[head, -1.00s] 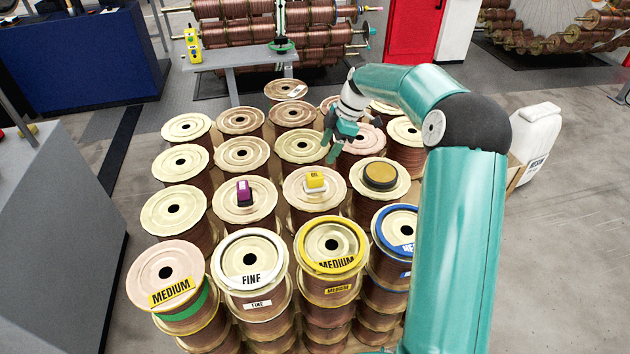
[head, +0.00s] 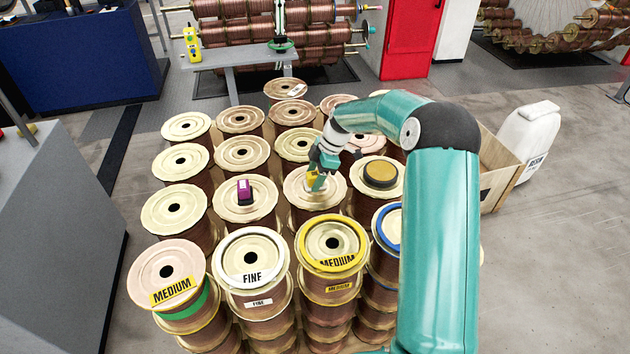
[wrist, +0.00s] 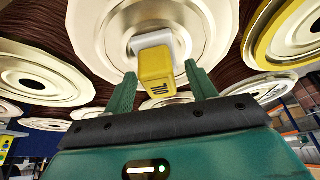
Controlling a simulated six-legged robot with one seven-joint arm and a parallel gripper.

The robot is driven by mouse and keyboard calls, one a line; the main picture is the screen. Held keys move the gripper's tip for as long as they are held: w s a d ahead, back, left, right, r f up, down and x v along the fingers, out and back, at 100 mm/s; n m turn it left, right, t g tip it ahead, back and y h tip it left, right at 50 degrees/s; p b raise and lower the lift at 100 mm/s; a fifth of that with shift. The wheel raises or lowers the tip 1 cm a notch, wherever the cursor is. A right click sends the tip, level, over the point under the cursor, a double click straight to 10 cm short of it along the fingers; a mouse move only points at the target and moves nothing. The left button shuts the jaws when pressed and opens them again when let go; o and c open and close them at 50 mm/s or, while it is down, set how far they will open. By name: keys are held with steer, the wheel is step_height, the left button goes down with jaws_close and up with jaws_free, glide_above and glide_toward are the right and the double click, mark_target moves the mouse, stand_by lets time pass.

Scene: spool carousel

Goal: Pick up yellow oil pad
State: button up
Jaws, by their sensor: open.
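The yellow oil pad (head: 312,180) is a small yellow block with a white part, sitting on the top of a pale spool (head: 326,203) in the middle of the group. In the wrist view the yellow oil pad (wrist: 156,73) lies between and just ahead of my fingers, with dark lettering on its near face. My gripper (head: 317,181) is above that spool and partly covers the pad in the head view. In the wrist view my gripper (wrist: 160,88) is open, one finger to each side of the pad, with gaps visible.
A round brown-topped tin (head: 381,174) is on the spool to the right. Labelled spools, including FINE (head: 252,290) and yellow-ringed MEDIUM (head: 333,268), stand in front. A wooden crate (head: 497,180) and white jug (head: 527,140) are at right.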

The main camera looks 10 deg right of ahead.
mark_target(311, 176)
steer(key=shift+c, duration=0.5)
steer(key=c, duration=1)
steer(key=shift+r, duration=0.2)
steer(key=shift+r, duration=0.25)
steer(key=r, duration=0.3)
steer(key=shift+s, duration=0.25)
steer(key=shift+s+a+r, duration=0.35)
steer(key=shift+s+r, duration=1.2)
steer(key=shift+s, duration=0.7)
steer(key=shift+s+a+r, duration=0.3)
steer(key=shift+s+r, duration=1.2)
steer(key=shift+s, duration=0.7)
steer(key=shift+s+a+r, duration=0.35)
steer(key=shift+s+r, duration=1.2)
steer(key=shift+s, duration=0.7)
